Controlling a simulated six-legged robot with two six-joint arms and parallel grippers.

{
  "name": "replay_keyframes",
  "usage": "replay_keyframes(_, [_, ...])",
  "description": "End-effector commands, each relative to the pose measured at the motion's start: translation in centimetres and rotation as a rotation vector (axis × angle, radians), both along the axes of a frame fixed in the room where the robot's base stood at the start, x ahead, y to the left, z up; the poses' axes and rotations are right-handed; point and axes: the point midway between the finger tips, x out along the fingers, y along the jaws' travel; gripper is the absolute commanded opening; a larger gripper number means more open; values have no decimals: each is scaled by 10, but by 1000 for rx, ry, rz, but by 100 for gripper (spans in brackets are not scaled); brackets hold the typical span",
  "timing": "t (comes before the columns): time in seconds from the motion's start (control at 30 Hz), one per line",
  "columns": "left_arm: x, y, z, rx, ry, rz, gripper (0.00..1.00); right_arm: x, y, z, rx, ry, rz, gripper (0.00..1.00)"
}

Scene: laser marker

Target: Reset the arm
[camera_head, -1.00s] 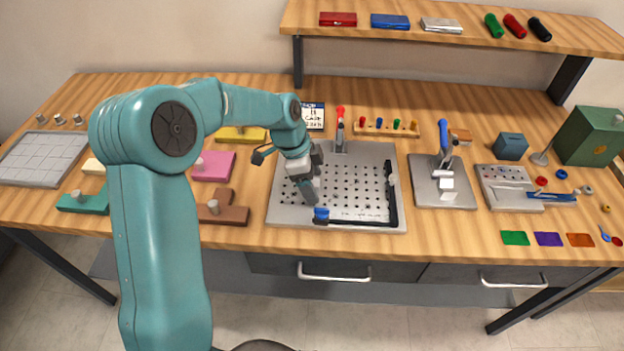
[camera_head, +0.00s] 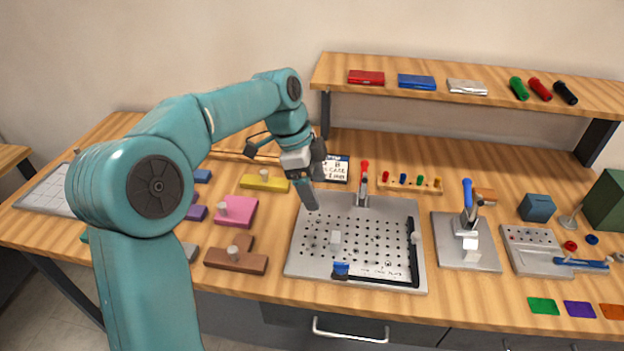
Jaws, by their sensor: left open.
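My left arm comes in from the left and bends down over the workbench. Its gripper (camera_head: 311,190) is open and hangs above the back left corner of the perforated metal plate (camera_head: 302,262). I see nothing held in it. A small light grey block (camera_head: 335,240) stands on the plate, below and right of the gripper. A red-tipped clamp (camera_head: 364,180) is at the plate's back edge, right of the gripper. A blue-knobbed piece (camera_head: 341,269) and a black L-shaped rail (camera_head: 415,255) sit on the plate. My right gripper is not in view.
Left of the plate lie brown (camera_head: 238,260), pink (camera_head: 240,212) and yellow (camera_head: 265,183) knobbed pieces. A card (camera_head: 338,172) lies just behind the gripper. A blue-handled press (camera_head: 468,215) stands to the right. A raised shelf (camera_head: 440,92) spans the back right.

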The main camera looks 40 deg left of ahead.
Motion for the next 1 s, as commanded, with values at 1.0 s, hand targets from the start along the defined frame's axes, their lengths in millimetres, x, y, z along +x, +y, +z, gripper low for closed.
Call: replay_keyframes(1.0, [-2, 2, 77, 0, 0, 0, 78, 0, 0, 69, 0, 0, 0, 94])
